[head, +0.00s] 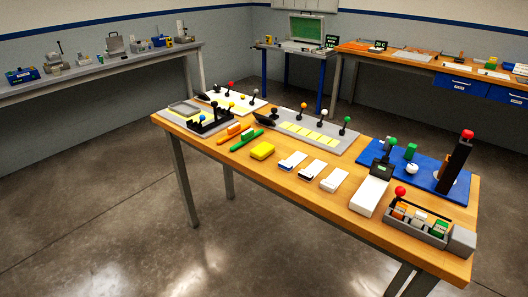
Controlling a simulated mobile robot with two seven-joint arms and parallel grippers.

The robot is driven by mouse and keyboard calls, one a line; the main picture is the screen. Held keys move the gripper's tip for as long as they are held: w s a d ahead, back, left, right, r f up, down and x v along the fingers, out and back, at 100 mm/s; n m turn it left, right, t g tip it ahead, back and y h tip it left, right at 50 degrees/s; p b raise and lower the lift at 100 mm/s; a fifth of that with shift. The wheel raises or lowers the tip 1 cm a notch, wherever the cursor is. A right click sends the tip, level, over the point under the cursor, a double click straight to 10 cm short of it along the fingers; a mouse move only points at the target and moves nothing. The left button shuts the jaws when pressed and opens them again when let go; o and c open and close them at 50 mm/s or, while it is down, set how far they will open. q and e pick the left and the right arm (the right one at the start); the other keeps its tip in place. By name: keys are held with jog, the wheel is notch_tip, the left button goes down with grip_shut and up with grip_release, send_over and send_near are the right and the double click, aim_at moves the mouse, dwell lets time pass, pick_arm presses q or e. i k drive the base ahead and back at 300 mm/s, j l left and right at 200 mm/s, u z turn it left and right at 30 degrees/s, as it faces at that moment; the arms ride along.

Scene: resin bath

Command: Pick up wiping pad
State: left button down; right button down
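A yellow block that looks like the wiping pad (262,151) lies flat on the wooden table (238,172), left of the middle and close to the front edge. Its top is clear and nothing touches it. I cannot tell for certain from its shape that it is the pad. Neither of my grippers is in view.
Green and orange tools (246,140) lie left of the yellow block; a white-topped piece (293,161) lies right. Behind is a grey panel with levers (317,132). A blue board (425,172) carries a black column. Open floor (100,215) lies left and in front.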

aim_at(262, 151)
jog(key=i+l, duration=0.35)
jog(key=i+u, duration=0.1)
jog(key=u, duration=4.1)
jog(key=i+j+u, duration=0.1)
jog(key=u, duration=0.75)
jog(key=i, duration=0.4)
jog(key=k, duration=0.5)
